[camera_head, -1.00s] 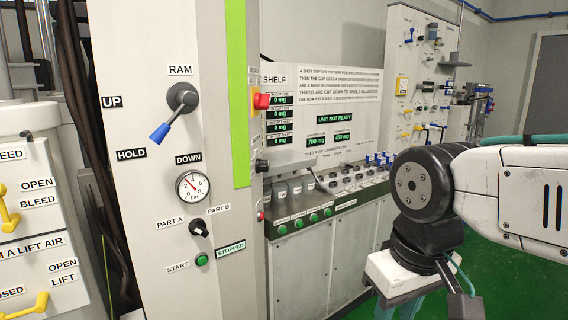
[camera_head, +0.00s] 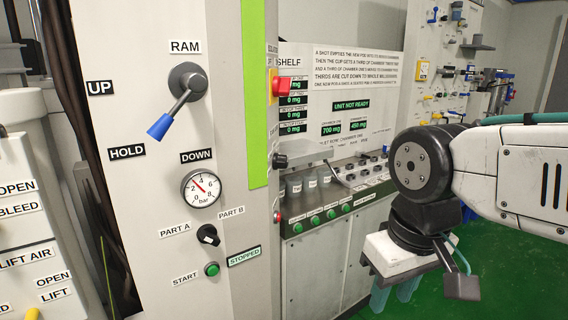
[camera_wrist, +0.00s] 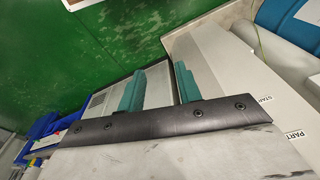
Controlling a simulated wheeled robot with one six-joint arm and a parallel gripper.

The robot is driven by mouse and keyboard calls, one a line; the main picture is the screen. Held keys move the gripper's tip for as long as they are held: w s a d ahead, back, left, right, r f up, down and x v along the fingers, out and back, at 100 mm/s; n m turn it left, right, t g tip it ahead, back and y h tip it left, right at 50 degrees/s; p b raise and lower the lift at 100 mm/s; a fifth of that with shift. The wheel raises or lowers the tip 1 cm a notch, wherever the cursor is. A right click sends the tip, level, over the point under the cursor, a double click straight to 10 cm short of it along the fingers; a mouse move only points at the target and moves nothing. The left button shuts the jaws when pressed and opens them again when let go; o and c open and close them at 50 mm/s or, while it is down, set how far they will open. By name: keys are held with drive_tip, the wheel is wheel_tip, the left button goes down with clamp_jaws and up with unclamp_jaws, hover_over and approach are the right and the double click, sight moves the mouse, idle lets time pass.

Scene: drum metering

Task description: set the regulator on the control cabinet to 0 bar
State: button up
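The control cabinet (camera_head: 145,215) stands at the left of the head view. Its pressure gauge (camera_head: 201,187) is marked in bar, and the needle points to the upper left, around 2 to 3. Above it is the RAM lever (camera_head: 185,95), its blue handle tilted down-left between HOLD and DOWN. Below is a black PART A / PART B knob (camera_head: 208,235). I cannot make out a regulator knob labelled as such. My gripper (camera_wrist: 160,88) shows two teal fingers apart with nothing between them. In the head view it hangs at the lower right, away from the cabinet.
A green start button (camera_head: 211,269) sits low on the cabinet beside a STOPPED sign. A red switch (camera_head: 283,86) is on the cabinet's right edge. A shelf of cups (camera_head: 309,181) and a display panel reading UNIT NOT READY stand behind. Green floor (camera_head: 500,265) lies open at right.

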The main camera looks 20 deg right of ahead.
drive_tip(key=shift+o, duration=1.4)
drive_tip(key=shift+d, duration=0.15)
drive_tip(key=m+t+y, duration=0.8)
drive_tip(key=m+y, duration=0.8)
drive_tip(key=m, duration=1)
approach(287, 163)
drive_tip(key=w+a, duration=0.1)
drive_tip(key=x, duration=0.7)
drive_tip(key=shift+w+a, duration=0.3)
